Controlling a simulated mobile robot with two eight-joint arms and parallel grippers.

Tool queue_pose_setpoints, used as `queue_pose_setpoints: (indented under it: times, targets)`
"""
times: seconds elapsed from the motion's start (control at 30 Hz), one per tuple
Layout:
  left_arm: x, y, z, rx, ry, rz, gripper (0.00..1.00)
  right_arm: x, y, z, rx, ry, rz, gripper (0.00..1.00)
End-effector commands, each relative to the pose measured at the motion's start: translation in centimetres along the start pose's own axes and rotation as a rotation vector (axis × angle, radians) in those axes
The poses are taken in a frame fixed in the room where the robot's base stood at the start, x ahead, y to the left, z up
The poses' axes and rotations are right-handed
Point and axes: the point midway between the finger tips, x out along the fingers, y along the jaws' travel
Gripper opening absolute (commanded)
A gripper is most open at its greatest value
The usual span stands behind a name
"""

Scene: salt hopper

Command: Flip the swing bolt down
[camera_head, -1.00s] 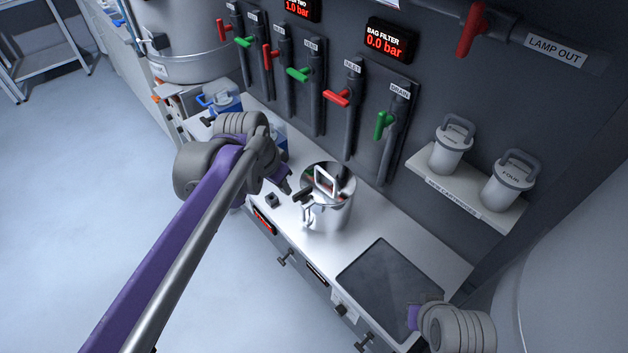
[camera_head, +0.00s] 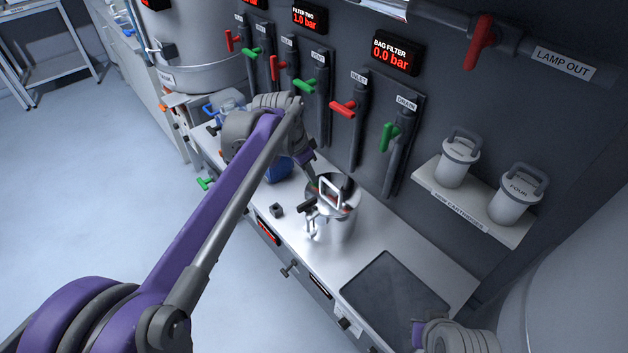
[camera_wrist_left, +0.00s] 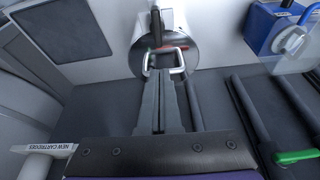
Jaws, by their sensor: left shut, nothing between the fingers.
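The steel housing (camera_head: 336,226) stands upright on the counter with a bright loop handle on its lid. The swing bolt (camera_head: 308,206), with a black crossbar, stands at the housing's left front edge, its bar about level with the lid. In the left wrist view the black bolt part (camera_wrist_left: 156,28) shows beyond the lid handle (camera_wrist_left: 165,60). My left gripper (camera_head: 313,172) is at the far left side of the lid; its fingers (camera_wrist_left: 160,78) are shut and empty, overlapping the lid handle in the wrist view. Contact cannot be told. My right gripper (camera_head: 416,333) is partly seen at the bottom; its fingers are unclear.
A small dark nut-like block (camera_head: 277,209) lies left of the housing. A dark panel (camera_head: 392,295) is set in the counter at right. Valve pipes (camera_head: 358,120) line the wall behind. A shelf (camera_head: 470,207) holds two canisters. A blue container (camera_head: 277,168) stands behind my left arm.

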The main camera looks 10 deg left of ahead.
Motion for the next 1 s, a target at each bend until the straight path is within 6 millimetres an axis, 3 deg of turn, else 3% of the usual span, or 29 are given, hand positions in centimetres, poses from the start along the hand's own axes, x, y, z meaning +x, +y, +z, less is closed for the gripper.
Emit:
queue_pose_setpoints:
  times: [0.3, 0.43, 0.63, 1.0]
  targets:
    - [5.8, 0.1, 0.0, 0.001, 0.000, 0.001, 0.00, 0.3, 0.0, 0.2, 0.000, -0.002, 0.000, 0.00]
    - [7.6, 0.0, 0.0, 0.000, 0.000, 0.001, 0.00, 0.3, 0.0, 0.3, 0.000, -0.002, 0.000, 0.00]
    - [8.7, 0.0, 0.0, 0.000, 0.000, 0.000, 0.00, 0.4, 0.0, 0.3, 0.000, -0.002, 0.000, 0.00]
    - [8.7, 0.0, 0.1, 0.000, 0.002, 0.000, 0.00, 0.4, 0.0, 0.3, 0.000, -0.002, 0.000, 0.00]
